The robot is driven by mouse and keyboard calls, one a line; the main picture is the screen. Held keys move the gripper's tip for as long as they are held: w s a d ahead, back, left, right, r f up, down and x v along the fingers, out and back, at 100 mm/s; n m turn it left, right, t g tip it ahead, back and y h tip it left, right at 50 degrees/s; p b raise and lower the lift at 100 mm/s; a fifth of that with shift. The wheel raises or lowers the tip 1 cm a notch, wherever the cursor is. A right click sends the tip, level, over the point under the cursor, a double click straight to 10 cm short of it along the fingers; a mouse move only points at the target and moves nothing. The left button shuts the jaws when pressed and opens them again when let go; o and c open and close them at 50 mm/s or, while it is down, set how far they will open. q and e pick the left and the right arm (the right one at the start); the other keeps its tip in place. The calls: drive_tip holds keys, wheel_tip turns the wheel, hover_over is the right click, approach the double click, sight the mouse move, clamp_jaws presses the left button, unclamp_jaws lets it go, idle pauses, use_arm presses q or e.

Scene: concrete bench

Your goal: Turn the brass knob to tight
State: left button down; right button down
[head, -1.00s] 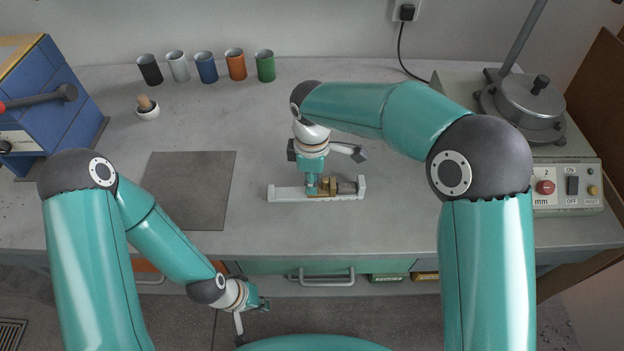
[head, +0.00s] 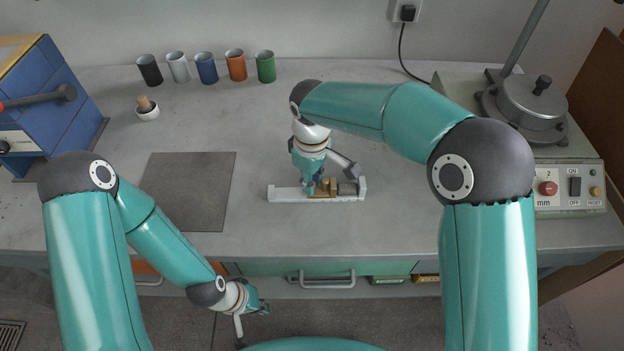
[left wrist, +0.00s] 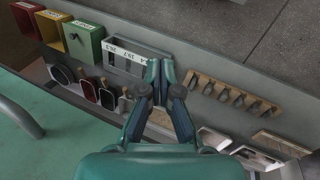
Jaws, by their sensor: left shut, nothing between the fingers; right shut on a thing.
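The brass piece (head: 327,187) sits in a white holder (head: 286,194) on the bench, right of the grey mat. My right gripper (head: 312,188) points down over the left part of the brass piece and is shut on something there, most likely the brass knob. The fingers hide the knob, and no tight mark can be made out. My left gripper (head: 262,307) is shut and empty, low in front of the bench edge. It also shows in the left wrist view (left wrist: 158,68), above the tools below.
A grey mat (head: 188,190) lies left of the holder. Several cups (head: 206,68) stand along the back. A blue cabinet (head: 60,100) is at left and a machine with a control box (head: 565,180) at right. Drawers with a handle (head: 321,280) are below the front edge.

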drive_tip(key=c, duration=1.1)
unclamp_jaws()
wheel_tip(320, 180, up, 12)
